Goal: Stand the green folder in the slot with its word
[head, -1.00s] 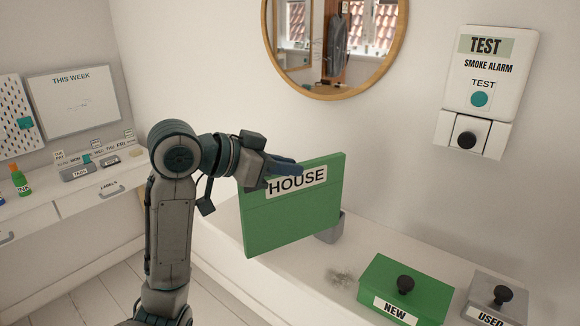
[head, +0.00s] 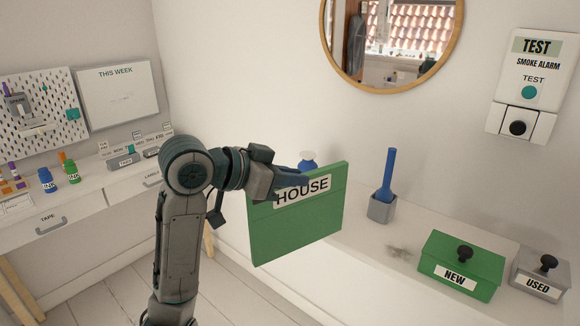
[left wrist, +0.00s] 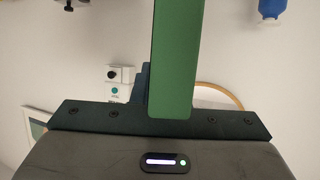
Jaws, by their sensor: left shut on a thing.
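The green folder (head: 296,225) has a white label reading HOUSE and hangs upright, slightly tilted, in front of the white ledge. My left gripper (head: 290,180) is shut on its top edge near the label. In the left wrist view the folder (left wrist: 174,60) shows edge-on as a green strip between the fingers (left wrist: 165,95). No slot with a word for the folder shows in these frames. My right gripper is not in view.
On the ledge stand a grey cup (head: 381,208) with a blue-handled tool (head: 389,172), a green NEW box (head: 461,266) and a grey USED box (head: 541,275). A blue item (head: 308,165) is partly behind the folder. A desk (head: 80,215) with ink bottles is at left.

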